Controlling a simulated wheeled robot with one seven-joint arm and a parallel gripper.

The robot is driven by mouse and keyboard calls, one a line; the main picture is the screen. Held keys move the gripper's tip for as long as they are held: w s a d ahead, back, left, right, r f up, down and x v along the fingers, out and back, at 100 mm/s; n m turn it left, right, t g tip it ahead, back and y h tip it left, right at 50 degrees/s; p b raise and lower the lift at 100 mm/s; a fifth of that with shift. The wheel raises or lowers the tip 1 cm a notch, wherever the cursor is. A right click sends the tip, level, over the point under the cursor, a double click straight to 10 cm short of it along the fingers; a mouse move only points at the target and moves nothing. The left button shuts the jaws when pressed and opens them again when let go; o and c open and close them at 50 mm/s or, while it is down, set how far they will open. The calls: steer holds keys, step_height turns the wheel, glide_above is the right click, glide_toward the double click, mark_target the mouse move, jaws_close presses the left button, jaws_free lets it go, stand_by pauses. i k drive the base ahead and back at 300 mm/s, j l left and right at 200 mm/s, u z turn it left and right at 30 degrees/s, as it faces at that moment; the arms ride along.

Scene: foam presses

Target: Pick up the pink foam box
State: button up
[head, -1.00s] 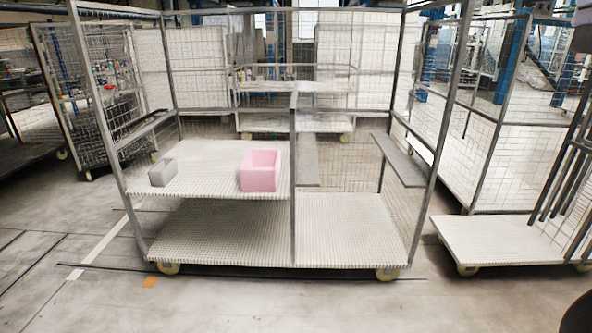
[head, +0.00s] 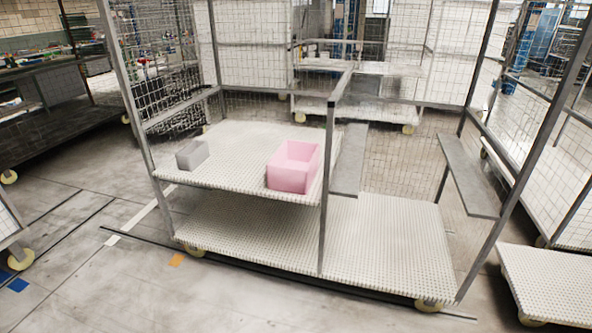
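The pink foam box (head: 292,168) sits on the raised left shelf (head: 235,158) of a wheeled wire cage cart. It stands near the shelf's right side, beside the middle post. It looks like an open-topped block and stands upright. A smaller grey box (head: 193,154) sits on the same shelf to the left, apart from the pink box. My gripper is not in view.
The cart has a lower deck (head: 385,240), which is bare. Its middle post (head: 328,190) and right post (head: 535,150) stand at the front. A narrow grey ledge (head: 467,175) is on the right. Another cart (head: 550,285) stands at the right. The floor in front is clear.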

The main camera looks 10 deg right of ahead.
mark_target(295, 165)
steer(key=i+l+u, duration=0.1)
steer(key=i+u, duration=0.2)
steer(key=i, duration=2.65)
